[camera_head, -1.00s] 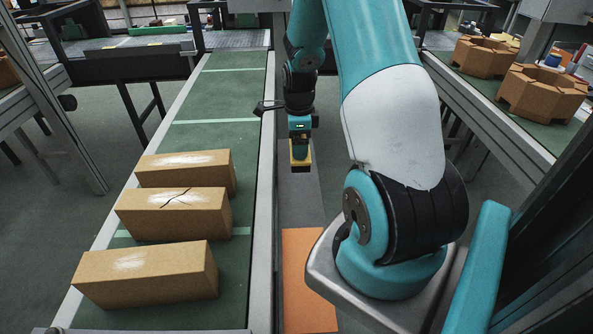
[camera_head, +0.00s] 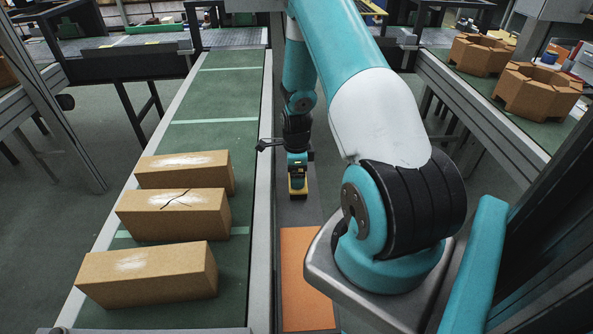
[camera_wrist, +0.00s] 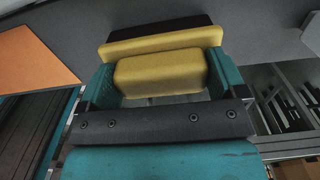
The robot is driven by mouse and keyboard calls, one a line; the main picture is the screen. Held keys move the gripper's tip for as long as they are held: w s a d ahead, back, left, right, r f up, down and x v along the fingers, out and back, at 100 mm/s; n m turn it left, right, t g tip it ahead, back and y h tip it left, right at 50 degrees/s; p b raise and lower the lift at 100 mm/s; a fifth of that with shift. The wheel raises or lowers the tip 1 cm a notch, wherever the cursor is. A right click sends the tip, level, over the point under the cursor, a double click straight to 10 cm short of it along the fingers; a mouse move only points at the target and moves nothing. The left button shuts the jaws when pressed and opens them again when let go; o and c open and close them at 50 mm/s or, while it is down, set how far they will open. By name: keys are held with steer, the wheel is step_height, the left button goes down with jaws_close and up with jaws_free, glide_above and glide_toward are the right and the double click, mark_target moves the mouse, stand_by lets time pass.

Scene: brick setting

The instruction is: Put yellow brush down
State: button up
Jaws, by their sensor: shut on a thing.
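The yellow brush (camera_head: 298,185) is in my gripper (camera_head: 298,176), low over the grey strip of my base beside the conveyor in the head view. In the wrist view the yellow brush (camera_wrist: 160,72) fills the space between the teal fingers of my gripper (camera_wrist: 155,85), with its dark bristle side away from the camera. My gripper is shut on it. Whether the brush touches the grey surface (camera_head: 299,212) below it cannot be told.
An orange pad (camera_head: 305,275) lies on the near part of the grey surface. The green conveyor (camera_head: 218,140) at the left carries three brick-like blocks, the middle one (camera_head: 172,213) cracked. Brown hollow blocks (camera_head: 537,90) stand on the right conveyor.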

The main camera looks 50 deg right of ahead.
steer(key=o, duration=0.6)
steer(key=shift+f, duration=0.1)
step_height(320, 180, up, 12)
steer(key=b, duration=0.2)
steer(key=w+a+r+n+t+y, duration=0.1)
steer(key=a+r+n, duration=0.45)
steer(key=a, duration=0.25)
steer(key=w+a+r+n, duration=0.1)
steer(key=a+r+n, duration=0.4)
steer(key=a, duration=0.4)
steer(key=s+a+r+n+y, duration=0.1)
steer(key=s+a+r+n, duration=0.2)
steer(key=s+a+n, duration=0.2)
steer(key=s+a+r+n+y, duration=0.1)
steer(key=s+a+r+n, duration=0.1)
steer(key=s+a+n, duration=0.4)
steer(key=s+a+r+n+g+y, duration=0.1)
steer(key=s+a+r+n, duration=0.2)
steer(key=s+a+n, duration=0.3)
steer(key=a+n, duration=0.4)
steer(key=n, duration=0.3)
steer(key=shift+s+a+r, duration=0.15)
steer(key=shift+s+r, duration=0.05)
steer(key=shift+r, duration=0.1)
steer(key=shift+n, duration=0.25)
